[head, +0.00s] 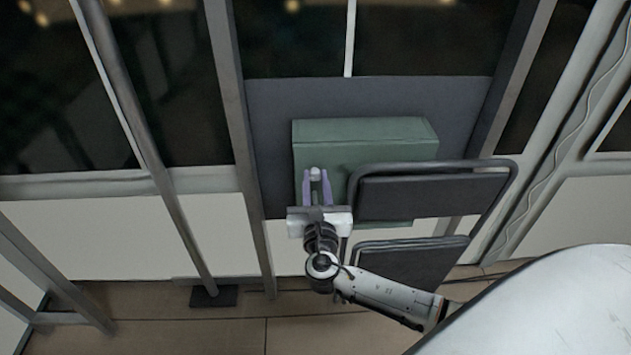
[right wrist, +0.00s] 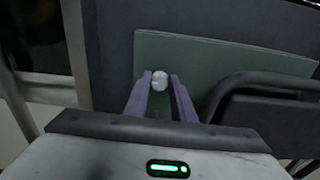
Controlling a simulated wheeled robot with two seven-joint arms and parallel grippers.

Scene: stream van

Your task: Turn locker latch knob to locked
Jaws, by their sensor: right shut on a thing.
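The green locker (head: 366,133) is a box mounted against a dark grey panel in the middle of the head view. It also shows in the right wrist view (right wrist: 225,65). A small pale round latch knob (head: 315,174) is on its front, toward the left side; it also shows in the right wrist view (right wrist: 160,79). My right gripper (head: 316,178), with purple fingers, is shut on the knob, one finger on each side. The fingers partly hide the knob, and I cannot read its locked or unlocked position. My left gripper is not in view.
A dark folding chair (head: 430,196) with a metal frame stands close to the right of my gripper and covers part of the locker. Grey metal posts (head: 240,135) stand to the left. Open tiled floor (head: 200,335) shows at the lower left.

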